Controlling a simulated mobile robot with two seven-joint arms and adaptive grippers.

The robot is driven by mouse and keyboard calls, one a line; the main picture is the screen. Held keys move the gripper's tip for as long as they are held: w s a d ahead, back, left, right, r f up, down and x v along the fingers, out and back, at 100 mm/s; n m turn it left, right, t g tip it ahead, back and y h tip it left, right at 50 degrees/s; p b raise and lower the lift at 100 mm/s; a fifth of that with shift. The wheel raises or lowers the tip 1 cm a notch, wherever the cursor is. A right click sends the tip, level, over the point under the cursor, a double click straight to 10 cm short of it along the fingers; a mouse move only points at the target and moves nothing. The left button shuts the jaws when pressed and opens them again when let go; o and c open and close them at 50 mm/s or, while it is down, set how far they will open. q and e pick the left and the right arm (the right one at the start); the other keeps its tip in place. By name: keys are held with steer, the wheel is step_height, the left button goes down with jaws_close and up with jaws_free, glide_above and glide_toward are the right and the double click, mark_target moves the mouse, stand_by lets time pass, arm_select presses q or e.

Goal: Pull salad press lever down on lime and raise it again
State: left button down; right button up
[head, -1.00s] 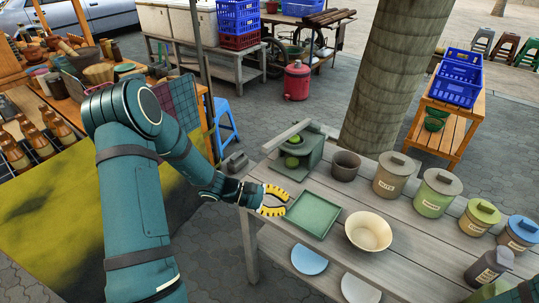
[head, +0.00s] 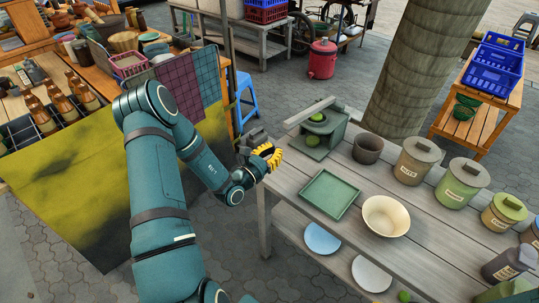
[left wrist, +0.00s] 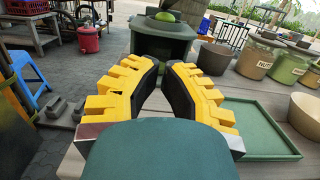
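The dark green-grey salad press (head: 330,134) stands at the table's back left corner. Its pale lever (head: 309,112) slants across its top, the free end towards the left. The press (left wrist: 165,45) and a lime (left wrist: 166,16) show ahead in the left wrist view. My left gripper (head: 271,155) is left of the press, near the table edge, apart from the lever. Its yellow fingers (left wrist: 164,66) nearly meet at the tips, with nothing between them. My right gripper is not seen.
A green tray (head: 330,195) and a cream bowl (head: 386,215) sit in front of the press. A dark pot (head: 367,148) and lidded canisters (head: 416,160) stand to the right. A blue stool (head: 243,95) and a tree trunk (head: 415,75) are behind.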

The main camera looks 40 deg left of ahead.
arm_select(q)
steer(key=w+r, duration=0.4)
steer(key=w, duration=0.2)
steer(key=shift+d+r+b, duration=0.25)
steer(key=shift+b, duration=0.1)
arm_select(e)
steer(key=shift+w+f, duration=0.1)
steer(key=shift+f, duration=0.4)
arm_select(q)
steer(key=shift+r, duration=0.15)
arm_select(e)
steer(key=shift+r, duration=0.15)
